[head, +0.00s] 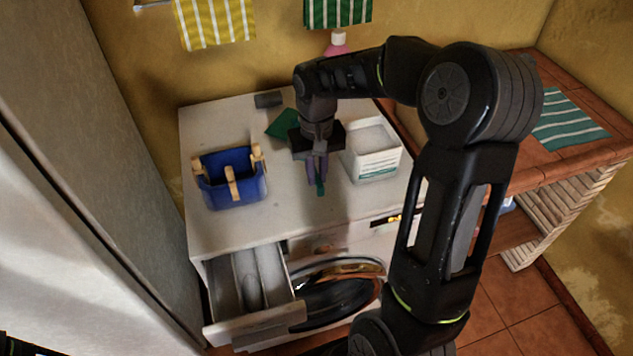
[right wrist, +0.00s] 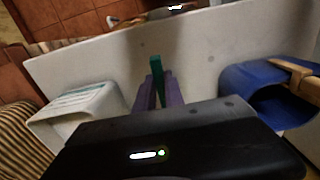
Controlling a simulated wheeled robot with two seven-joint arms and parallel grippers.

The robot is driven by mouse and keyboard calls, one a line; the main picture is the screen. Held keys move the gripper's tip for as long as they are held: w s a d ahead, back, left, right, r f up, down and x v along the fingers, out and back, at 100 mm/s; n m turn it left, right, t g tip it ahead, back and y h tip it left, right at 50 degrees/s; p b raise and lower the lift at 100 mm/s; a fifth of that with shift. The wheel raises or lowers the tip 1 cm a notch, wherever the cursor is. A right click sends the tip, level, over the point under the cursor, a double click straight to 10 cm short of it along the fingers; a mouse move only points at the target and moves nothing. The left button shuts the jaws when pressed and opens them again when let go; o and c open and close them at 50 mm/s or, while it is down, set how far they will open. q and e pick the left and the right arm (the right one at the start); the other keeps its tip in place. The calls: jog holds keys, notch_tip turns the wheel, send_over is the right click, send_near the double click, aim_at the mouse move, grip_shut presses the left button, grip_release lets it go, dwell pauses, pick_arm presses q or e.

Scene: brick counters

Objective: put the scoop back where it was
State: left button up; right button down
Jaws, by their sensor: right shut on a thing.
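My right gripper (head: 317,172) is above the white washing machine top, between the blue basket and the white box, pointing down. Its purple fingers are shut on a slim green piece, seemingly the scoop's handle (right wrist: 157,76); a teal end (head: 320,187) shows below the fingers in the head view. The rest of the scoop is hidden. The white open-topped box (head: 374,165), with pale contents, stands just right of the gripper. It also shows at left in the right wrist view (right wrist: 70,118). My left gripper is not in view.
A blue basket (head: 232,192) with wooden pegs stands left. The detergent drawer (head: 255,326) is pulled out in front. The front of the top is clear.

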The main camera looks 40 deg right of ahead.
jog(key=shift+f, duration=1.85)
jog(key=shift+f, duration=0.1)
jog(key=c, duration=1.4)
grip_release()
jog(key=shift+c, duration=0.2)
notch_tip(320, 180, up, 12)
jog(key=shift+r, duration=0.15)
